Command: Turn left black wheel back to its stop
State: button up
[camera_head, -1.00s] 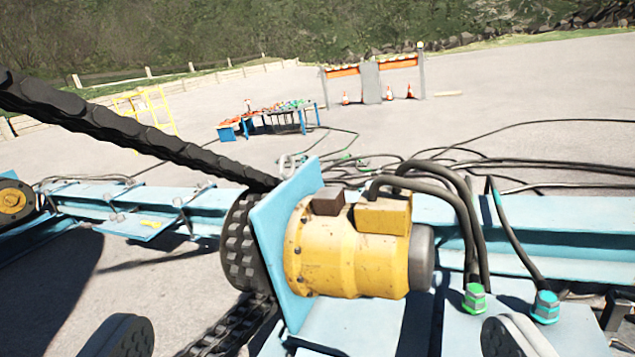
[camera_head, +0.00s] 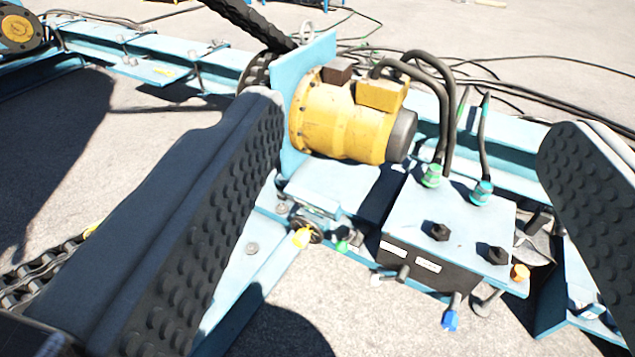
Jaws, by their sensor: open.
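Two black knob-like wheels stand on top of a light blue control box (camera_head: 455,205). The left black wheel (camera_head: 440,232) is nearer the middle of the view, and the right black wheel (camera_head: 497,255) is near the box's front right corner. My gripper (camera_head: 415,125) is open, with one dark studded finger on the left and one at the right edge. The box and both wheels show in the gap between the fingers. Neither finger appears to touch a wheel. The turn position of the left wheel cannot be read.
A yellow motor (camera_head: 350,118) stands behind the box, with thick black hoses beside it. Blue (camera_head: 450,318) and orange (camera_head: 519,272) fittings stick out around the box. A chain (camera_head: 40,270) lies at lower left.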

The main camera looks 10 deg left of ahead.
jog(key=w+a+f+m+y, duration=0.1)
jog(key=w+a+f, duration=0.1)
jog(key=w, duration=0.5)
jog(key=w+a+f, duration=0.2)
jog(key=w, duration=0.5)
jog(key=m+h, duration=0.3)
jog(key=m, duration=0.1)
send_over(297, 243)
jog(key=s, duration=0.5)
notch_tip(297, 243, down, 36)
jog(key=a+f+g+h, duration=0.1)
jog(key=a+f, duration=0.2)
jog(key=f, duration=1.1)
jog(key=s+a+f+n+h, duration=0.15)
jog(key=s+f, duration=0.35)
jog(key=f, duration=0.7)
jog(key=s+a+f+m+h, duration=0.15)
jog(key=s+f, duration=0.25)
jog(key=f, duration=0.9)
jog(key=shift+n+t, duration=0.3)
jog(key=shift+n, duration=0.2)
jog(key=x, duration=1.1)
jog(key=d+x, duration=0.1)
jog(key=x, duration=0.5)
jog(key=shift+s, duration=0.1)
